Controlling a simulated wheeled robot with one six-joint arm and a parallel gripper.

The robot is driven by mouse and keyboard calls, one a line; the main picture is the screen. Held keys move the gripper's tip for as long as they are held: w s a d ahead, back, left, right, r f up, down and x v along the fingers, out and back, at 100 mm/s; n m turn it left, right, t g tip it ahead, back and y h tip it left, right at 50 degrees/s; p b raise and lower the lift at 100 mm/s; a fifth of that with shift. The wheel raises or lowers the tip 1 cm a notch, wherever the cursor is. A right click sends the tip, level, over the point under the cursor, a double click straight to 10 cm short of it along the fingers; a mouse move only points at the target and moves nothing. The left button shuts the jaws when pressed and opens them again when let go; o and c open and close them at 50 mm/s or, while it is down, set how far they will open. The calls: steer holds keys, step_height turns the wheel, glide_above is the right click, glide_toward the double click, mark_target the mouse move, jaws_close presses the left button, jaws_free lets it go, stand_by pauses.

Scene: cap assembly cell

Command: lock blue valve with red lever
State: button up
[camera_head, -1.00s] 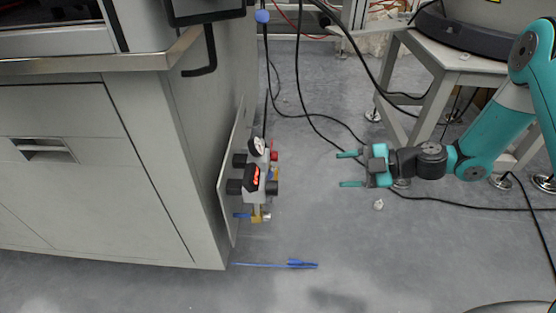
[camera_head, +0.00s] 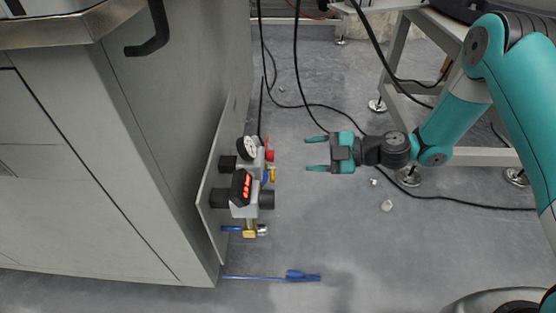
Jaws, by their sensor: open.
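A valve assembly (camera_head: 242,212) is mounted on an upright pale panel at the cabinet's side, with a round gauge, a black unit with red digits and several black knobs. A small red part (camera_head: 270,155), possibly the red lever, sticks out on its right side near the top. A small blue part (camera_head: 266,177), possibly the blue valve, shows just below it, partly hidden by the assembly. My gripper (camera_head: 312,153) is open and empty, its two teal fingers pointing left towards the red part. A clear gap separates them in the picture.
The grey cabinet (camera_head: 110,190) fills the left, with the pale panel (camera_head: 215,200) beside it. A thin blue item (camera_head: 298,276) lies on the floor in front. Black cables run behind, and a grey stand (camera_head: 480,157) is at the right.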

steer(key=b+x, duration=0.3)
steer(key=x, duration=0.6)
steer(key=shift+a, duration=0.25)
jaws_close()
